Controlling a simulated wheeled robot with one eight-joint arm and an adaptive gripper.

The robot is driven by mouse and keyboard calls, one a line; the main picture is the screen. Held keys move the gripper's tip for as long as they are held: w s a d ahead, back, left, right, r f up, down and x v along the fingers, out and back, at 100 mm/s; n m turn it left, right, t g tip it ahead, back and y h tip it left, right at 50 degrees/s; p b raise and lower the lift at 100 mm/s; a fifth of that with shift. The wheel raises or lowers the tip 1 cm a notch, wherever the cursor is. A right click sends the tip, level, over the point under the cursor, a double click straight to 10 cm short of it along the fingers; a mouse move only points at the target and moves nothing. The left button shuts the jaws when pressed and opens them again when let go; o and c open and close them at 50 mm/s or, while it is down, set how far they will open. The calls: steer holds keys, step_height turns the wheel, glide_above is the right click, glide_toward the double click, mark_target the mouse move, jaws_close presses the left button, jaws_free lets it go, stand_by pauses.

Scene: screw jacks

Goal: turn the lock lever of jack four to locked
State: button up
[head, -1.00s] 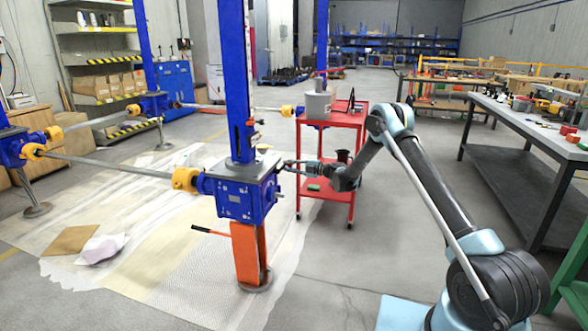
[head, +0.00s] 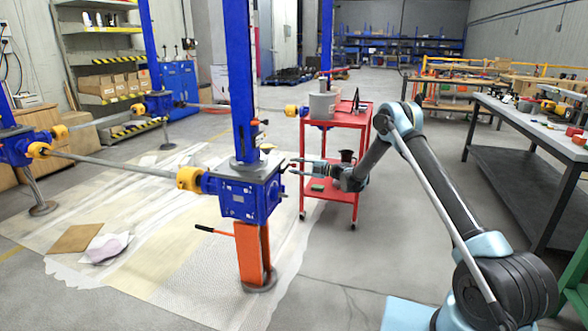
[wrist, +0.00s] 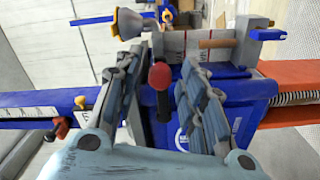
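The nearest jack has a blue gearbox (head: 246,195) on an orange leg (head: 252,252), with a blue column (head: 240,80) above. I see no readable jack number. My gripper (head: 291,166) is open at the gearbox's right side. In the wrist view a lever with a red ball knob (wrist: 161,76) and dark stem stands between my open fingers (wrist: 162,60), with gaps on both sides. A small red-and-black handle on the column (head: 262,122) also shows in the wrist view (wrist: 62,129). The knob lever is hard to make out in the head view.
A black-handled lever (head: 212,230) sticks out left of the nearest jack. A shaft (head: 115,167) links it to another jack at the left. A red cart (head: 345,125) with a grey pot stands behind my gripper. A workbench (head: 530,125) is at the right.

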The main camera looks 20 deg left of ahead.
steer(key=d, duration=1)
steer(key=shift+w+d, duration=0.2)
steer(key=shift+w, duration=0.25)
